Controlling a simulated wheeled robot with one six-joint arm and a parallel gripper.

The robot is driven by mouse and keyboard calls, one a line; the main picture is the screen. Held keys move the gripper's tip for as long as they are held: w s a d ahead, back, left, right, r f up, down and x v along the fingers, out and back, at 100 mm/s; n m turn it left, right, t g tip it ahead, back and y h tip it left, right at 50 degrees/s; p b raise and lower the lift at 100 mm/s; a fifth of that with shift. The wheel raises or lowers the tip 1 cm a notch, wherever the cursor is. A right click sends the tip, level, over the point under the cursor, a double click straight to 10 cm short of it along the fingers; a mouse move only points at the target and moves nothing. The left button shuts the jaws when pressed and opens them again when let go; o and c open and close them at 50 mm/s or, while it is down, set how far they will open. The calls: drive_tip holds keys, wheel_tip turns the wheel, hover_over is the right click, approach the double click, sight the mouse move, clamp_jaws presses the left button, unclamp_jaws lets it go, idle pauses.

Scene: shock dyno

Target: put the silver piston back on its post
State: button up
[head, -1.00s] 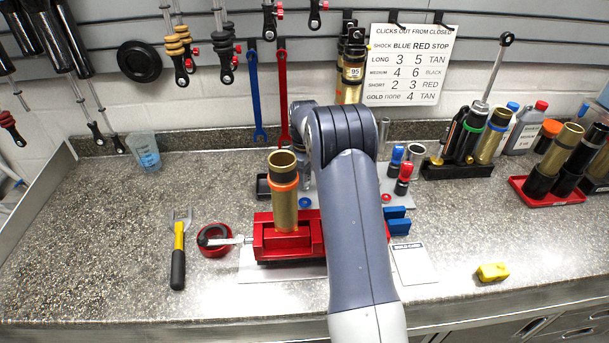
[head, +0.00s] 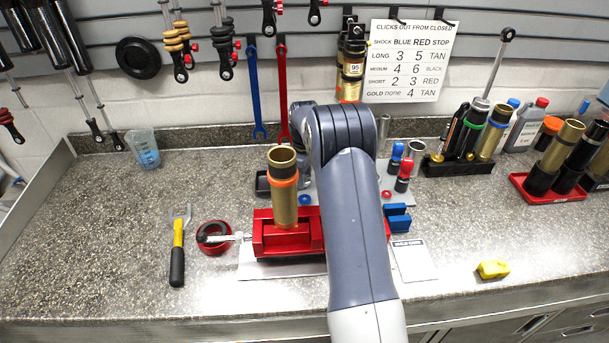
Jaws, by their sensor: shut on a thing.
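My gripper is hidden behind my own arm, which crosses the middle of the view over the red vise. I cannot make out the silver piston for certain. A silver hollow cylinder (head: 416,152) stands at the back of the grey parts tray (head: 408,190), right of my arm. A thin upright silver rod (head: 384,127) shows just right of my arm's elbow; I cannot tell whether it is the post. The tray also bears blue-topped (head: 396,156) and red-topped (head: 403,176) parts. Much of the tray is hidden by my arm.
A gold shock body (head: 284,205) with an orange band stands upright in the red vise (head: 268,240), close left of my arm. Blue blocks (head: 398,222) lie right of the vise. A black stand (head: 458,166) holds shocks. The counter's left side is mostly clear.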

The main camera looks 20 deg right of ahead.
drive_tip(key=shift+f, duration=0.2)
drive_tip(key=o, duration=0.9)
drive_tip(key=shift+o, duration=0.2)
wheel_tip(320, 180, up, 11)
drive_tip(key=b, duration=0.1)
drive_tip(key=shift+b, duration=0.35)
